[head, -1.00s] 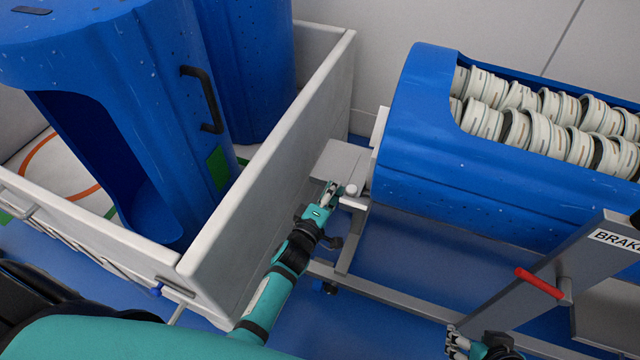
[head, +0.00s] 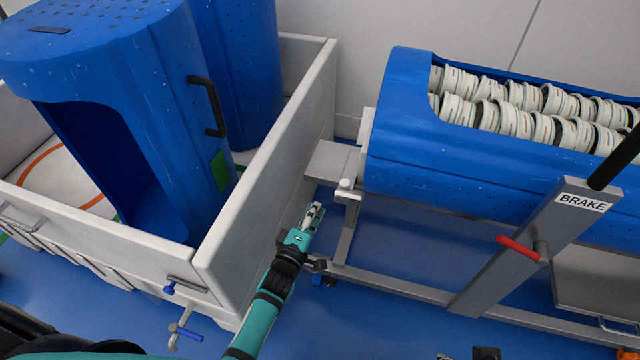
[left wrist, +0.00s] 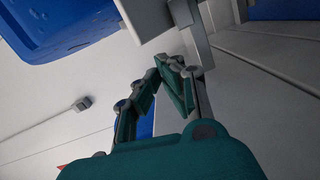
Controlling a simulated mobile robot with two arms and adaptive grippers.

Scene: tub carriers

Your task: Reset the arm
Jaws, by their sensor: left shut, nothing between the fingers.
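My left arm comes up from the bottom of the head view. Its gripper (head: 314,214) is shut and empty, over the blue floor between the white bin and the tub stand. Its teal fingers also show in the left wrist view (left wrist: 163,78), with nothing held. The grey bracket with a white knob (head: 346,186) on the stand is just beyond the fingertips, apart from them. Only a small dark part of my right gripper (head: 487,353) shows at the bottom edge; its fingers are mostly cut off.
A white walled bin (head: 270,170) with blue tubs (head: 130,110) stands at the left, close to my left arm. A blue tub (head: 410,150) full of pale round parts lies on a grey stand at the right. A BRAKE post (head: 535,250) has a red handle (head: 519,248).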

